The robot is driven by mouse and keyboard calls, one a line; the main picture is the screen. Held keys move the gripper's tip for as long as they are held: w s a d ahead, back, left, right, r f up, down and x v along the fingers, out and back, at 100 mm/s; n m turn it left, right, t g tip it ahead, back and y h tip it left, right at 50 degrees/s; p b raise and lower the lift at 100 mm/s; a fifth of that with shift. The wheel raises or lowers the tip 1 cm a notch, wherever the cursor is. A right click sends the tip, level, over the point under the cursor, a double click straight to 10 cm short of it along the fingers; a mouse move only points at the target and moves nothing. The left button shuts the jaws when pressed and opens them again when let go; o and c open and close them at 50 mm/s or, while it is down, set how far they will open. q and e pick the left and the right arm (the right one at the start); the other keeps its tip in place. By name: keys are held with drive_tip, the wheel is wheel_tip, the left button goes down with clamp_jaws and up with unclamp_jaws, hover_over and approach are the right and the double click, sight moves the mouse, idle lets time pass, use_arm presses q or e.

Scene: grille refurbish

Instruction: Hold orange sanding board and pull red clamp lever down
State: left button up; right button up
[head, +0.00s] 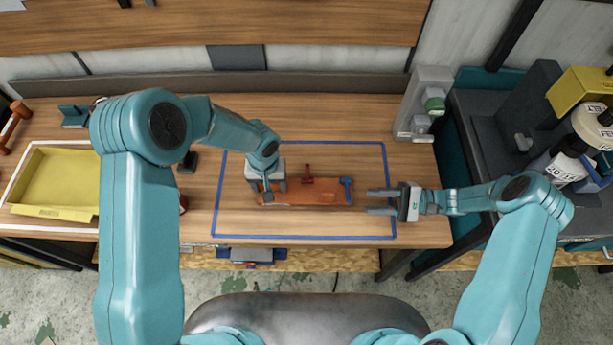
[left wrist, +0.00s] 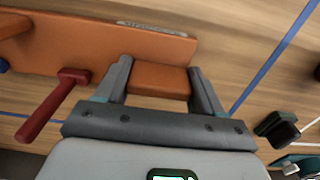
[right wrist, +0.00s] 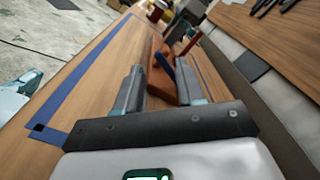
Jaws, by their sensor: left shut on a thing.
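The orange sanding board (head: 325,196) lies inside the blue taped rectangle on the bench. My left gripper (head: 268,188) is at its left end; in the left wrist view its fingers straddle an orange block (left wrist: 160,78) of the board and are shut on it. The red clamp lever (head: 307,172) stands up at the board's far edge and also shows in the left wrist view (left wrist: 52,105). A blue lever (head: 346,183) is at the board's right end. My right gripper (head: 370,201) is open and empty, just right of the board, its fingers pointing at that end.
Blue tape (head: 388,165) frames the work area, mostly bare wood around the board. A yellow tray (head: 60,180) is at the left. A grey device with a green knob (head: 434,100) stands at the back right. Bottles and dark bins fill the far right.

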drive_tip(key=m, duration=0.1)
drive_tip(key=w+m, duration=0.1)
drive_tip(key=m, duration=0.1)
drive_tip(key=w+m, duration=0.1)
drive_tip(key=m, duration=0.1)
drive_tip(key=shift+r+t, duration=0.2)
drive_tip(key=shift+t, duration=0.2)
drive_tip(key=w+m, duration=0.1)
drive_tip(key=w+a+r+m, duration=0.1)
drive_tip(key=w+a+m, duration=0.1)
drive_tip(key=m, duration=0.1)
drive_tip(key=shift+r, duration=0.25)
drive_tip(key=shift+g, duration=0.4)
drive_tip(key=a+r, duration=0.1)
drive_tip(key=w+a+r, duration=0.1)
drive_tip(key=a, duration=0.1)
drive_tip(key=w+a+r, duration=0.1)
drive_tip(key=a, duration=0.1)
drive_tip(key=shift+w+a, duration=0.2)
drive_tip(key=shift+a, duration=0.2)
hover_over(301, 180)
drive_tip(key=shift+w, duration=0.1)
clamp_jaws()
